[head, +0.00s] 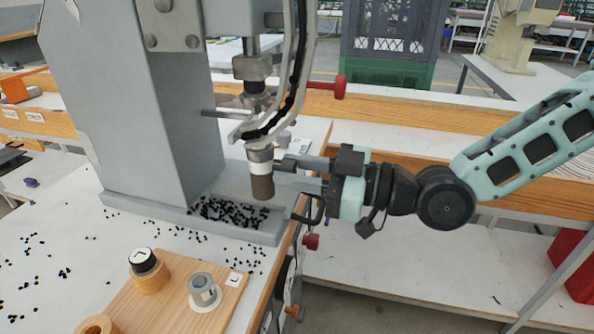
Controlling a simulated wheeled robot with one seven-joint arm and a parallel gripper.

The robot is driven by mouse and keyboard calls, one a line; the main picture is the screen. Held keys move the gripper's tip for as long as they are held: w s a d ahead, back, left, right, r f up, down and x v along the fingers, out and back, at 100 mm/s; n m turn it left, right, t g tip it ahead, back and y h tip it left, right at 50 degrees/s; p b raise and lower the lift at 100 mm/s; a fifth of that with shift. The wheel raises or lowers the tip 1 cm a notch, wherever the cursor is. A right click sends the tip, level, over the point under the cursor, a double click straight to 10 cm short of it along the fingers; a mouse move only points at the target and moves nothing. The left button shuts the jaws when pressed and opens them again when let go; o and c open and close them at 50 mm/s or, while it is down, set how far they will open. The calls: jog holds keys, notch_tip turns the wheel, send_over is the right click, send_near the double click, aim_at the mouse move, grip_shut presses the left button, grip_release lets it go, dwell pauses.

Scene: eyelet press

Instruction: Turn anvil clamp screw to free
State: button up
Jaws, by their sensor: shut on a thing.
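The grey eyelet press (130,100) stands on the table with its base plate (150,208) extending right. Its brown anvil post (262,187), under a pale collar (260,156), stands upright at the right end of the base. My gripper (282,170) reaches in from the right, its two grey fingers level beside the post. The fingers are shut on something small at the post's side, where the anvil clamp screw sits. The screw itself is hidden between the fingertips, so its turn cannot be seen.
Many black eyelets (228,212) lie scattered on the base and table. A wooden board (180,290) at the front holds a black-topped part (143,262) and a metal ring (202,290). A red knob (340,87) sticks out above my gripper; another (311,241) is below it.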

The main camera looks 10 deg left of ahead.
jog(key=o, duration=1)
jog(key=s+d+p, duration=0.3)
jog(key=d+p, duration=0.1)
jog(key=d, duration=1.3)
